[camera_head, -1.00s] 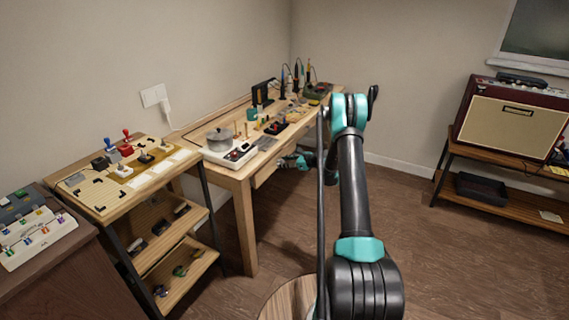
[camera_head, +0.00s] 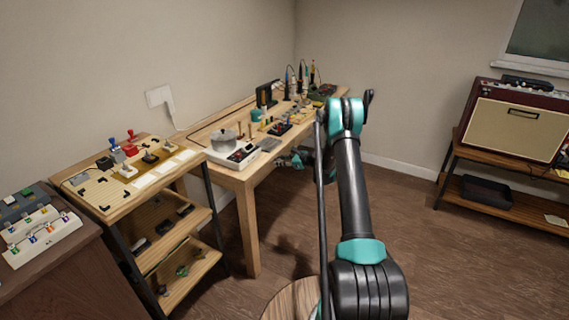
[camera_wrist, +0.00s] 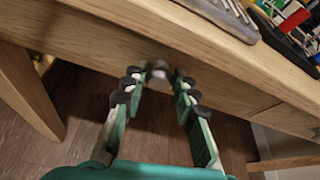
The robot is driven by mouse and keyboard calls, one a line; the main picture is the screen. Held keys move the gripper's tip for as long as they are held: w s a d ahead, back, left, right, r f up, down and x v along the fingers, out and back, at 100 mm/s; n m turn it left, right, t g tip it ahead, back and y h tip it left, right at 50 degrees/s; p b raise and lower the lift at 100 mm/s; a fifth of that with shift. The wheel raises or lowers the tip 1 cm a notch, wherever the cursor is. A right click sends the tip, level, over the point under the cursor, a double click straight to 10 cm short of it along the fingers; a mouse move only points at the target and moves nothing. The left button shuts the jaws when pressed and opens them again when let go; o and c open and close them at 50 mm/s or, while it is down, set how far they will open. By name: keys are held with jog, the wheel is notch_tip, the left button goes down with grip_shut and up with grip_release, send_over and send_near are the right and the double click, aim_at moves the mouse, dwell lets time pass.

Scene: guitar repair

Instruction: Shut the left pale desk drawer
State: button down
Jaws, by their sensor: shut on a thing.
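The left pale desk drawer (camera_wrist: 100,48) shows its wooden front close under the desk top's edge in the wrist view. Its round grey knob (camera_wrist: 158,70) sits between my fingertips. In the head view my gripper (camera_head: 292,161) is at the front of the pale wooden desk (camera_head: 245,205), partly hidden by my arm. I see no clear gap between drawer front and desk there, but the arm and desk top hide much of it.
A second drawer front (camera_wrist: 290,121) is at the right in the wrist view. A shelf cart (camera_head: 135,185) stands left of the desk. An amplifier (camera_head: 510,118) stands on a right-hand shelf. Floor between is free.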

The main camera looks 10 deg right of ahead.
jog(key=shift+w+a+r, duration=0.1)
jog(key=c, duration=1.2)
grip_release()
jog(key=shift+a, duration=0.1)
jog(key=shift+o, duration=0.2)
jog(key=v, duration=1.2)
